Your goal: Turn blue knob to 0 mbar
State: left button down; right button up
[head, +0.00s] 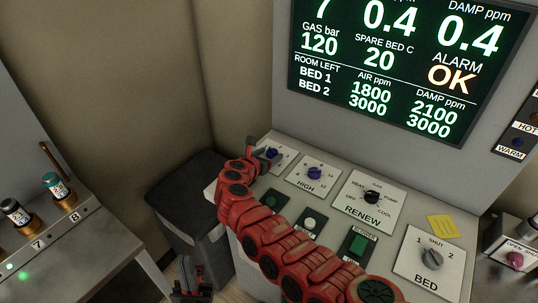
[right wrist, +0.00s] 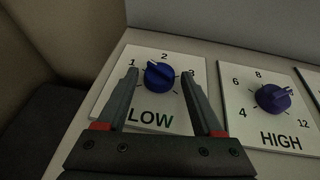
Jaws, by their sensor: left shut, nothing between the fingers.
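A blue knob (right wrist: 159,76) sits on a white plate marked LOW (right wrist: 152,117), with 1, 2 and 3 around it. Its white pointer aims up and left, between 1 and 2. In the head view this knob (head: 271,153) is partly covered by my right gripper (head: 262,155). In the right wrist view my right gripper (right wrist: 160,74) is open, one finger on each side of the knob, with visible gaps. A purple-blue knob on the HIGH plate (right wrist: 272,98) stands to its right, pointer toward upper right. My left gripper (head: 192,285) is low at the bottom, shut and empty.
The screen (head: 400,70) reads GAS bar 120 and ALARM OK; its top is cut off. The RENEW knob (head: 372,197), BED knob (head: 433,259) and green buttons share the panel. My red right arm crosses its front. A dark bin (head: 190,190) stands left.

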grip_shut()
jog(key=shift+d+y+p, duration=0.1)
jog(key=shift+y+p, duration=0.2)
jog(key=shift+p, duration=0.45)
jog(key=n+y+p, duration=0.2)
jog(key=p, duration=0.2)
jog(key=d+n+y+p, duration=0.1)
jog(key=n+y+p, duration=0.1)
jog(key=y+p, duration=0.1)
jog(key=n+t+y+p, duration=0.1)
jog(key=n+y+p, duration=0.1)
jog(key=p, duration=0.3)
jog(key=shift+s+d+r+n+y, duration=0.1)
jog(key=shift+d+r+n+y, duration=0.25)
jog(key=shift+n, duration=0.25)
jog(key=shift+f+n+y, duration=0.2)
jog(key=shift+n+y, duration=0.15)
jog(key=shift+n, duration=0.05)
jog(key=shift+d+f+n+g+y, duration=0.2)
jog(key=shift+n+g+y, duration=0.1)
jog(key=shift+n+y, duration=0.55)
jog(key=shift+d+n+g+y+b, duration=0.1)
jog(key=shift+n+g+y+b, duration=0.4)
jog(key=shift+n+y, duration=0.6)
jog(key=shift+y, duration=0.25)
